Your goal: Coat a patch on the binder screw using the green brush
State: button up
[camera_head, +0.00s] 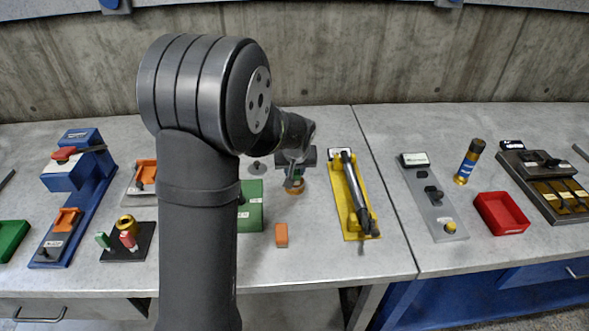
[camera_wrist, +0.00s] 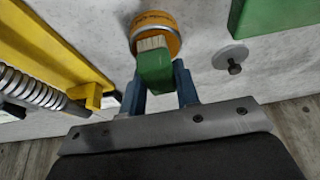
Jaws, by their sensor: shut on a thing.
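My gripper (camera_wrist: 160,88) is shut on the green brush (camera_wrist: 155,74), with one blue-grey finger on each side. The brush's pale bristle end (camera_wrist: 152,43) overlaps the orange round pot (camera_wrist: 170,22) in the wrist view; whether it touches the pot I cannot tell. In the head view my gripper (camera_head: 294,178) is at the pot (camera_head: 297,189), and the brush is hard to make out. The binder screw appears to be the ribbed threaded rod (camera_wrist: 35,90) on a yellow plate; its bar-like assembly (camera_head: 354,190) lies right of my gripper in the head view. A coated patch cannot be made out.
A green box (camera_head: 250,213) stands left of the pot, partly behind my arm. A grey disc with a knob (camera_wrist: 233,60) and a small orange block (camera_head: 281,235) are nearby. A red tray (camera_head: 501,213) lies farther right.

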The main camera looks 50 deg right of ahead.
jog(key=shift+f, duration=0.45)
dwell(1.1)
jog(key=shift+r, duration=3.55)
